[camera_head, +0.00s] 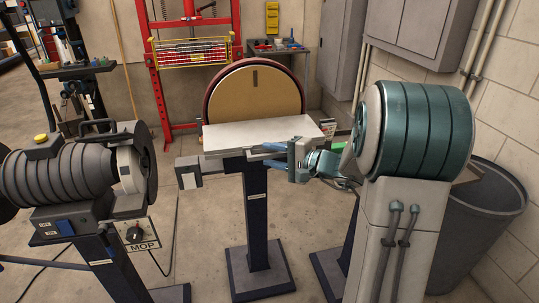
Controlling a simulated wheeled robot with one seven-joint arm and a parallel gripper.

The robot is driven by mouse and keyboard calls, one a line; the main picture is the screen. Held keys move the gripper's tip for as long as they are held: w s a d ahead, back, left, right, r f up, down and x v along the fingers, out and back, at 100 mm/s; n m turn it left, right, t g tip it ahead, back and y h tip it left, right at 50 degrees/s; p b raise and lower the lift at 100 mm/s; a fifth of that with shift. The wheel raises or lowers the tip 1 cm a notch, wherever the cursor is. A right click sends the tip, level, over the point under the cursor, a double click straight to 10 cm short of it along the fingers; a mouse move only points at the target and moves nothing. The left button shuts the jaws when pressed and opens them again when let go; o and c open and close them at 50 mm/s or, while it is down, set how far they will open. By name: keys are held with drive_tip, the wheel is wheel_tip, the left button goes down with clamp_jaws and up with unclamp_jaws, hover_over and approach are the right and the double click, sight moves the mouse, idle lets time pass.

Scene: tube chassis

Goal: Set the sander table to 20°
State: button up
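The disc sander stands in the middle, with a round tan disc (256,95) in a dark red rim. Its pale grey sander table (255,133) lies in front of the disc and looks close to level; I cannot read its exact angle. A small light plate (328,128) shows at the table's right end, too small to read. My gripper (268,156) is at the table's front edge, right of its middle, with its blue fingers pointing left. The fingers are apart, one above the other, and I see nothing clearly held. Whether they touch the table cannot be told.
A red press frame (160,90) with a yellow basket is behind the sander. A dark bin (480,235) stands at the right. The floor left of the sander's pedestal (257,215) is mostly clear.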

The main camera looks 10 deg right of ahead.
drive_tip(key=shift+c, duration=0.2)
clamp_jaws()
drive_tip(key=shift+f+b, duration=0.55)
drive_tip(key=shift+b, duration=0.55)
drive_tip(key=f+n+b, duration=0.1)
drive_tip(key=b, duration=0.4)
drive_tip(key=w+f+n+t+y+b, duration=0.1)
drive_tip(key=f+b, duration=0.1)
drive_tip(key=b, duration=0.4)
drive_tip(key=f+t+b, duration=0.1)
drive_tip(key=f+b, duration=0.1)
drive_tip(key=b, duration=0.3)
drive_tip(key=shift+w+f+n+y+b, duration=0.2)
drive_tip(key=shift+n+y+b, duration=0.1)
drive_tip(key=shift+n+b, duration=0.1)
drive_tip(key=shift+r, duration=0.1)
